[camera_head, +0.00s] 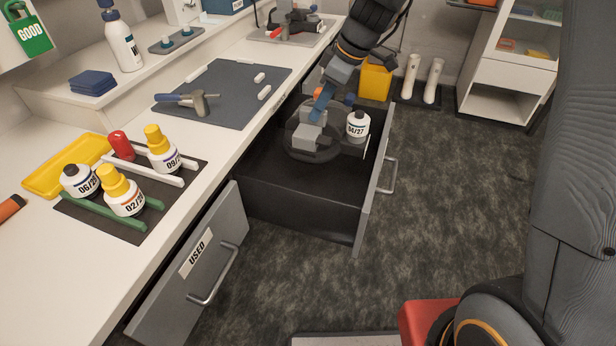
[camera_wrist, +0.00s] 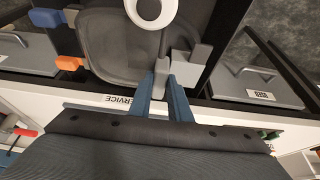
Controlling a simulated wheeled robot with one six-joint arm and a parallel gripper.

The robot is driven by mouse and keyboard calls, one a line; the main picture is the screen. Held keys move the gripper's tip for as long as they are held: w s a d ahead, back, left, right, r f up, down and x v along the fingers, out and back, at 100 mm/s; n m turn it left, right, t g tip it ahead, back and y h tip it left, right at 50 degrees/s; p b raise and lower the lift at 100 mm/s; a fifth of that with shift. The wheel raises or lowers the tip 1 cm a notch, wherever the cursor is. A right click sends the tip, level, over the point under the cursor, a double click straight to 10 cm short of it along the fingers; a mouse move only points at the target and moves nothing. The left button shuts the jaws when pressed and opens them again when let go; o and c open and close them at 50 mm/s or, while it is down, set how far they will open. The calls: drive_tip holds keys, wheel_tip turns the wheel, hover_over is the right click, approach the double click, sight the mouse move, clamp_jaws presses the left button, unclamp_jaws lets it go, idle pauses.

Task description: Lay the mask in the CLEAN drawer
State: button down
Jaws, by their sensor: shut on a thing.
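The mask, with a dark translucent round visor (camera_head: 300,150) and pale grey fittings, is over the open middle drawer (camera_head: 300,205) in the head view. The visor (camera_wrist: 115,50) also fills the upper middle of the wrist view. My gripper (camera_head: 321,108) reaches down from above, and its blue fingers (camera_wrist: 166,84) are shut on a grey fitting of the mask. I cannot tell whether the mask touches the drawer floor. No CLEAN label is readable.
A drawer labelled USED (camera_head: 188,275) is nearer. An upside-down SERVICE label (camera_wrist: 118,100) shows in the wrist view. Blue (camera_wrist: 45,18) and orange (camera_wrist: 68,62) pieces are beyond the visor. Bottles and a hammer (camera_head: 198,101) are on the counter. The near drawer floor looks bare.

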sight(338, 131)
drive_tip(key=f+b, duration=0.1)
drive_tip(key=f, duration=0.2)
drive_tip(key=w+f+b, duration=0.1)
drive_tip(key=f, duration=0.1)
drive_tip(key=f+b, duration=0.1)
drive_tip(key=f, duration=0.2)
drive_tip(key=shift+w+d+f+b, duration=0.1)
drive_tip(key=shift+w+f+b, duration=0.05)
drive_tip(key=shift+f+b, duration=0.2)
wheel_tip(338, 131, down, 10)
drive_tip(key=shift+f, duration=0.2)
drive_tip(key=c, duration=1.6)
unclamp_jaws()
drive_tip(key=shift+c, duration=0.2)
drive_tip(key=shift+r, duration=0.15)
drive_tip(key=v, duration=1.2)
drive_tip(key=shift+b, duration=0.35)
drive_tip(key=s+d+m+h, duration=0.1)
drive_tip(key=s+d+m, duration=0.3)
drive_tip(key=s, duration=0.3)
drive_tip(key=s+d+m+g+h, duration=0.1)
drive_tip(key=s+d+m+h, duration=0.1)
drive_tip(key=s+d+m, duration=0.2)
drive_tip(key=s+d+m+h, duration=0.1)
drive_tip(key=s+d+m, duration=0.3)
drive_tip(key=s, duration=0.6)
drive_tip(key=m, duration=0.2)
drive_tip(key=shift+s+d+r+m+g, duration=0.2)
drive_tip(key=shift+s+m+g, duration=0.1)
drive_tip(key=shift+s, duration=0.1)
